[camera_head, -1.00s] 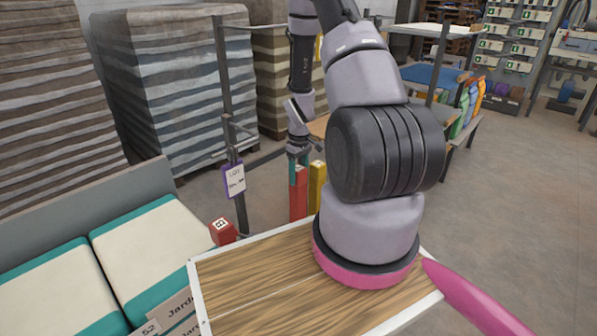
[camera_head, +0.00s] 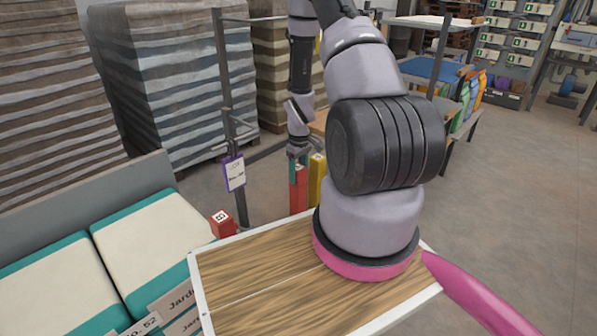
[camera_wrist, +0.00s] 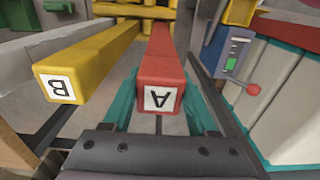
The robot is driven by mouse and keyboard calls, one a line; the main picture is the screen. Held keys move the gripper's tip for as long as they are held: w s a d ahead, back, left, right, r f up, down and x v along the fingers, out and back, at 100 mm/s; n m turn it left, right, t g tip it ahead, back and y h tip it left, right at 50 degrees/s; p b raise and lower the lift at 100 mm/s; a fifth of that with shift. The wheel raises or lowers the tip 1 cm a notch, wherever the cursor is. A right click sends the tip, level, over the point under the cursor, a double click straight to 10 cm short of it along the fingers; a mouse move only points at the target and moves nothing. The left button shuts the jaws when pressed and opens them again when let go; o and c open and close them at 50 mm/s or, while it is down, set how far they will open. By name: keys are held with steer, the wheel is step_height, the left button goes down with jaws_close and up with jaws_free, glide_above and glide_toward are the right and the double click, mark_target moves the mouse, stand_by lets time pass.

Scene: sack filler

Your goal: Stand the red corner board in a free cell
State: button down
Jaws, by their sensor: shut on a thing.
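The red corner board (camera_wrist: 161,72), with an "A" label on its end, lies between the teal fingers of my gripper (camera_wrist: 160,108) in the wrist view. My gripper is shut on it near that labelled end. In the head view the red board (camera_head: 299,198) stands upright below my gripper (camera_head: 299,162). Its lower end is hidden behind the wooden top. A yellow corner board (camera_wrist: 90,62), labelled "B", stands beside it; it also shows in the head view (camera_head: 316,183), partly behind my arm.
A wooden top (camera_head: 262,272) with a white rim fills the near middle. A dark post (camera_head: 226,100) carries a tag (camera_head: 234,173). Wrapped stacks (camera_head: 175,75) stand behind.

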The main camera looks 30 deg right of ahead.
steer(key=shift+c, duration=0.6)
jaws_free()
step_height(320, 180, up, 11)
steer(key=shift+s+f, duration=0.1)
steer(key=shift+s, duration=0.05)
